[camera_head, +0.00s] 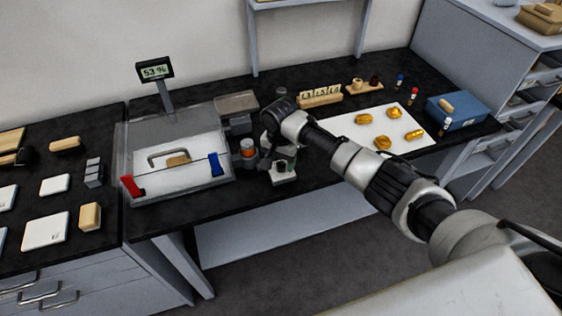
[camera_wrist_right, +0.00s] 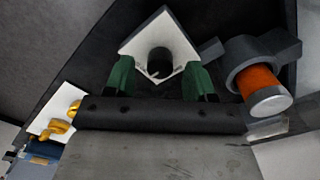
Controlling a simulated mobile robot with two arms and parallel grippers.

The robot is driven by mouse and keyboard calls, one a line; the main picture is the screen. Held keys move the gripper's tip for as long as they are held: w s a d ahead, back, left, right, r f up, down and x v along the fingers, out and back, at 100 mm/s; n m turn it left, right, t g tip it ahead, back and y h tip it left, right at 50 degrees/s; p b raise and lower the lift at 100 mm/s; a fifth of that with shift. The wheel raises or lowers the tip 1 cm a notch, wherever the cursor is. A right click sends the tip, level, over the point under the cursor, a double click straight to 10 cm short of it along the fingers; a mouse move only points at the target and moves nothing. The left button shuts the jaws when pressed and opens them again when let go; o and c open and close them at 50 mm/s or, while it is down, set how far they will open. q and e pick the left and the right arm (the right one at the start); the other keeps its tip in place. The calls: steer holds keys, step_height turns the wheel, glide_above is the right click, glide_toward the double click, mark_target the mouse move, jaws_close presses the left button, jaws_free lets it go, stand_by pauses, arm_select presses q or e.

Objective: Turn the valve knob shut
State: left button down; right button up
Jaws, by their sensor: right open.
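The likely valve knob is a short black knob (camera_wrist_right: 159,62) at the middle of a white square plate (camera_wrist_right: 178,36) in the right wrist view. In the head view the white plate (camera_head: 285,180) stands near the table's front edge, partly hidden by my arm. My right gripper (camera_wrist_right: 160,82) is open, its green fingers at either side of the knob in that view. I cannot tell whether they touch it. In the head view the gripper (camera_head: 287,160) is over the plate, largely hidden by its own wrist. My left gripper is in neither view.
An orange-banded cylinder (camera_wrist_right: 260,85) in a dark holder stands close by the plate. A clear box (camera_head: 150,190) with red and blue clips is to the left, with a display (camera_head: 155,71) reading 53% behind. Gold pieces lie on a white sheet (camera_head: 345,127) to the right.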

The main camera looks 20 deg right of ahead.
steer(key=shift+f, duration=0.75)
steer(key=c, duration=0.9)
